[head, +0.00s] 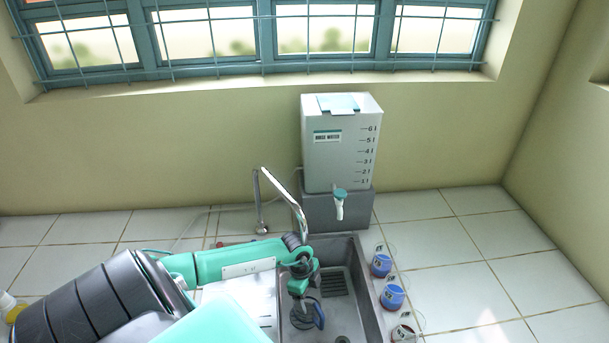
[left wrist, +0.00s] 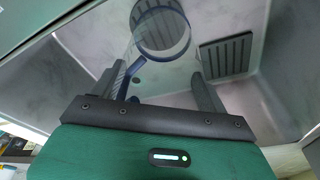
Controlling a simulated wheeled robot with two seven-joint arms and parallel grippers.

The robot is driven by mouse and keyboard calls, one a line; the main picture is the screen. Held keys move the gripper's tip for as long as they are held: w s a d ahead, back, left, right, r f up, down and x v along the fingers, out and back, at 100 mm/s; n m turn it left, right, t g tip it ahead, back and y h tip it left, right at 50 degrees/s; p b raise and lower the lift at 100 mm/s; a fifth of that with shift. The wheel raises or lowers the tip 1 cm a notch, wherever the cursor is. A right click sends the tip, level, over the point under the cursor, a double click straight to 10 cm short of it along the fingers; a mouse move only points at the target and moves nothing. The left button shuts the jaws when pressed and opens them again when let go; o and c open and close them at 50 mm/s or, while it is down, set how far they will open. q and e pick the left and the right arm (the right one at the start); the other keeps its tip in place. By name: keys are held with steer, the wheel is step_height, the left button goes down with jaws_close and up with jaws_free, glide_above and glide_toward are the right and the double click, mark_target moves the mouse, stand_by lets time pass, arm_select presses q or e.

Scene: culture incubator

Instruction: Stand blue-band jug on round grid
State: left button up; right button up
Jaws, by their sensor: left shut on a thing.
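My left gripper (head: 301,285) reaches down into the sink and is shut on the blue-band jug (head: 320,316). In the left wrist view the jug, clear with a blue ring and a blue strip (left wrist: 186,42), lies between and beyond the fingers (left wrist: 160,88). A round dark slatted grid (left wrist: 155,17) shows inside the blue ring, seen through or just past the jug. I cannot tell whether the jug touches it. In the head view the gripper and jug largely hide the round grid. My right gripper is not in view.
The steel sink (head: 359,272) has a square slatted grid (head: 334,282) near its back. Small labelled vessels with blue liquid (head: 381,267) and red liquid (head: 402,334) stand along its right side. A rinse water tank (head: 340,145) and a curved tap (head: 285,188) stand behind.

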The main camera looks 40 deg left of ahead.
arm_select(q)
steer(key=a, duration=0.1)
steer(key=b, duration=0.1)
steer(key=a+f, duration=0.1)
steer(key=shift+w+a+b, duration=0.3)
steer(key=shift+w+b, duration=0.1)
steer(key=shift+f, duration=0.3)
steer(key=shift+r, duration=0.15)
steer(key=shift+d, duration=0.1)
steer(key=shift+f, duration=0.2)
steer(key=o, duration=1.4)
steer(key=shift+r, duration=0.1)
